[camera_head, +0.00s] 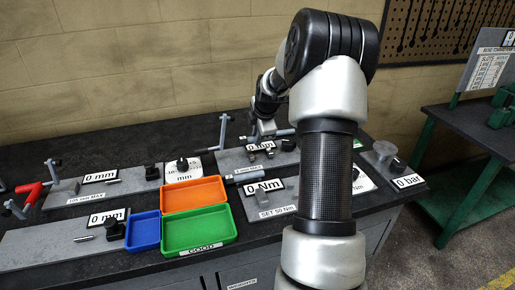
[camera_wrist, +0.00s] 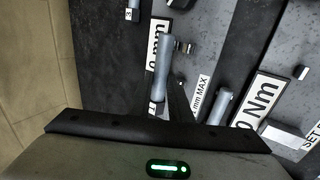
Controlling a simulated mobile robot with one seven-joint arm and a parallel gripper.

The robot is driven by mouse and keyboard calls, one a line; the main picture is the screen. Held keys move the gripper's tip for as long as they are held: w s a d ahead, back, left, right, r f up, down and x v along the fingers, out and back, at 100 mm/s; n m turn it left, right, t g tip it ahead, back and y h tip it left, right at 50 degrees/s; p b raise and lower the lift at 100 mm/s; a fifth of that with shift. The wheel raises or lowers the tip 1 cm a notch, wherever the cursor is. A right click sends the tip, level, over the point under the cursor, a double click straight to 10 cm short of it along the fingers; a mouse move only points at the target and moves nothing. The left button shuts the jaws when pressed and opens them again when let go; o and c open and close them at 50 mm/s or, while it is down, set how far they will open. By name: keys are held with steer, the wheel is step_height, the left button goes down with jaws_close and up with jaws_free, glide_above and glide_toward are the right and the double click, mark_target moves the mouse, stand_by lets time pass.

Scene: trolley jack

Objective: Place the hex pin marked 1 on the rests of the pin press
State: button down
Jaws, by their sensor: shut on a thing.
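My gripper (camera_wrist: 172,98) is shut on a grey rod-like pin (camera_wrist: 162,72), which I take as the hex pin; its mark is not readable. In the wrist view the pin stretches away from the dark fingers, across the "0 mm" label. The station I take as the pin press (camera_head: 231,161) is a grey plate at the back, with a "0 mm" label and small metal blocks (camera_head: 269,153). A block also shows in the wrist view (camera_wrist: 184,47), right of the pin. My gripper (camera_head: 263,131) is over this plate. I cannot tell whether the pin touches the blocks.
Orange (camera_head: 194,194), green (camera_head: 199,230) and blue (camera_head: 143,232) trays stand at the front middle. A lever with knobs (camera_head: 222,132) stands left of the press. The "0 Nm" plate (camera_head: 250,205) lies in front. A part marked 3 (camera_wrist: 133,13) shows in the wrist view.

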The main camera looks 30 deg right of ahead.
steer(key=shift+f, duration=2.2)
steer(key=shift+f, duration=0.1)
steer(key=c, duration=1.6)
jaws_free()
steer(key=shift+f, duration=0.1)
